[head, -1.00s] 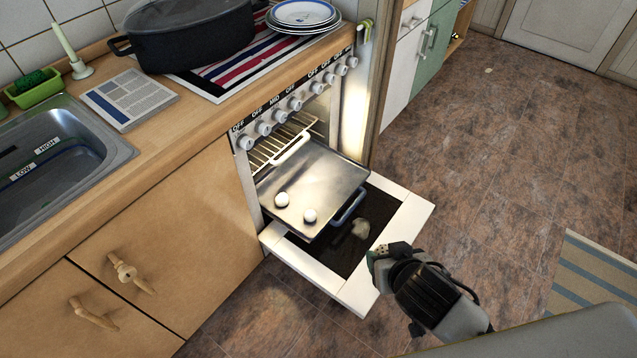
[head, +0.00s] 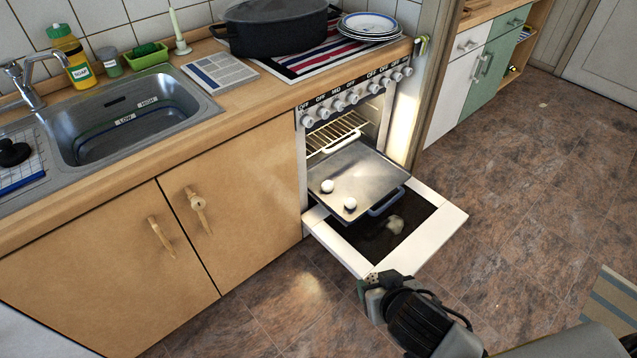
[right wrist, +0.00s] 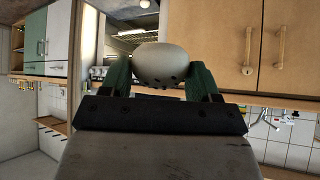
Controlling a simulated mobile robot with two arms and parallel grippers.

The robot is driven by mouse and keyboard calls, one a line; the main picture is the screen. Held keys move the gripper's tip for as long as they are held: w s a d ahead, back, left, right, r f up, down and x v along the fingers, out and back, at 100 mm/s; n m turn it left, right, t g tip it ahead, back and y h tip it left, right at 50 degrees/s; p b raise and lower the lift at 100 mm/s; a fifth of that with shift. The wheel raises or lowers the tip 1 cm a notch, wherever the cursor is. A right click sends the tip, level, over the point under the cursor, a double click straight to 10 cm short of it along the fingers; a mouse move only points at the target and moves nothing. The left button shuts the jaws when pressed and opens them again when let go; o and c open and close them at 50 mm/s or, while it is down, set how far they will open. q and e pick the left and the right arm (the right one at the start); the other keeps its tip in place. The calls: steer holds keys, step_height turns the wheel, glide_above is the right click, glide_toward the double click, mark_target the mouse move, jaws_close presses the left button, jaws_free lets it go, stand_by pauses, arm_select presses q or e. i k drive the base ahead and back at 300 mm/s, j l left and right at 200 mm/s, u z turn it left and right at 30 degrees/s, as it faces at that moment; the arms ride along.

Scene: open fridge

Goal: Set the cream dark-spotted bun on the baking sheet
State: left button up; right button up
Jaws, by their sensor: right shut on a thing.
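My right gripper (head: 372,281) is at the lower middle of the head view, in front of the open oven door. In the right wrist view its green fingers (right wrist: 160,78) are shut on the cream dark-spotted bun (right wrist: 160,62). The dark spots show on the bun's near lower side. In the head view the bun is mostly hidden by the gripper. The baking sheet (head: 362,165) sticks out of the oven, beyond and above the gripper in the picture. My left gripper is not in view.
The lowered oven door (head: 440,236) lies below the sheet, with a blue-grey handle-like bar (head: 387,203) at the sheet's edge. A wire rack (head: 338,133) is inside the oven. Closed wooden cupboards (head: 235,190) stand at left.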

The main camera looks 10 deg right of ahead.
mark_target(381, 175)
steer(key=l+u, duration=0.1)
steer(key=u, duration=0.4)
steer(key=l+u, duration=0.15)
steer(key=u, duration=0.3)
steer(key=l+u, duration=0.15)
steer(key=u, duration=0.35)
steer(key=l+u, duration=0.15)
steer(key=u, duration=0.35)
steer(key=k+l, duration=0.15)
steer(key=l, duration=0.2)
steer(key=k+l, duration=0.15)
steer(key=l, duration=0.2)
steer(key=k+l, duration=0.15)
steer(key=l, duration=0.2)
steer(key=k+l, duration=0.15)
steer(key=l, duration=0.2)
steer(key=k+l, duration=0.15)
steer(key=l, duration=0.25)
steer(key=k+l, duration=0.15)
steer(key=l, duration=0.2)
steer(key=k+l, duration=0.2)
steer(key=l, duration=0.15)
